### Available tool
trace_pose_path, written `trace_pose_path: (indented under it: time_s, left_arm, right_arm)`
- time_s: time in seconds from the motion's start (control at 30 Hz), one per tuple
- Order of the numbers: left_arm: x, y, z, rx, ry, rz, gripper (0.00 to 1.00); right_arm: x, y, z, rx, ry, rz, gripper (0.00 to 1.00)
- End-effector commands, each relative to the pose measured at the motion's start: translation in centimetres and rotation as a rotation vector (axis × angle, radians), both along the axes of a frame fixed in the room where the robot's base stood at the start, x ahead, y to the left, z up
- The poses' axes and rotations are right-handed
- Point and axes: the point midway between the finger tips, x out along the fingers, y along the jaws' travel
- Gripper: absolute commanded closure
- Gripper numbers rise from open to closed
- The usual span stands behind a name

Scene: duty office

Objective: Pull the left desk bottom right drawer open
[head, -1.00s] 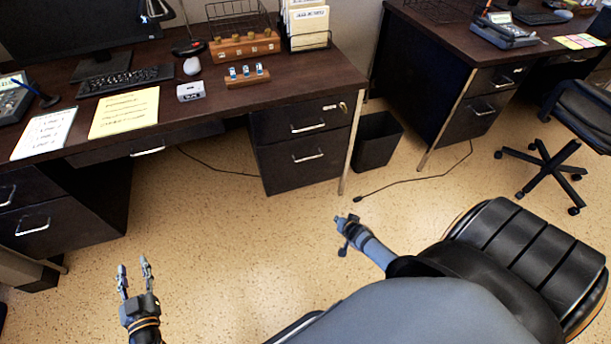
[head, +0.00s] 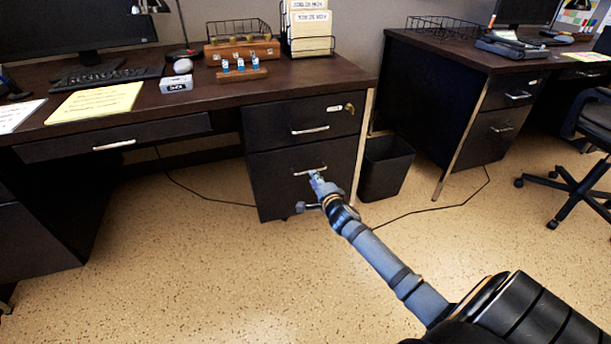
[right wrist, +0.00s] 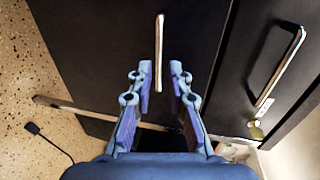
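The left desk's bottom right drawer (head: 283,188) has a dark front and appears closed, in line with the drawer above. Its silver bar handle (head: 303,173) is partly hidden by my right gripper (head: 316,180) in the head view. In the right wrist view, the handle (right wrist: 159,45) stands upright in the picture, ahead of and between the open fingertips of my right gripper (right wrist: 157,78). No finger visibly touches it, and the exact depth gap is hard to tell. My left gripper is out of view.
The upper drawer (head: 300,117) has its own handle and a key in its lock. A black bin (head: 385,168) stands just right of the desk's metal leg (head: 364,140). A cable crosses the floor. Open floor (head: 190,265) lies in front of the drawers.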

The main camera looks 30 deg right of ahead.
Motion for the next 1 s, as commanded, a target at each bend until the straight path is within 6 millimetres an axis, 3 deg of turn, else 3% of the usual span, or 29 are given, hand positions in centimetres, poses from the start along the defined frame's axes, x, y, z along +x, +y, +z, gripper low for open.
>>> trace_pose_path:
  time_s: [0.2,0.37,0.67,0.83,1.0]
  left_arm:
    - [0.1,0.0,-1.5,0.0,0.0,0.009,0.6]
    - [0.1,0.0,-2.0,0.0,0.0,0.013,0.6]
    - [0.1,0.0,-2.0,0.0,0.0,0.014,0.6]
    - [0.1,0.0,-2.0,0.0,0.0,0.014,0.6]
    - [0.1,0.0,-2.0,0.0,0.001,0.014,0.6]
  right_arm:
    - [4.4,-1.0,-1.2,0.003,-0.001,-0.002,0.82]
    - [6.1,-1.4,-1.5,0.001,0.0,0.0,0.82]
    - [6.5,-1.5,-1.5,0.0,0.002,0.001,0.82]
    - [6.5,-1.5,-1.5,0.0,0.002,0.0,1.0]
    - [6.5,-1.5,-1.5,0.0,0.002,0.0,1.0]
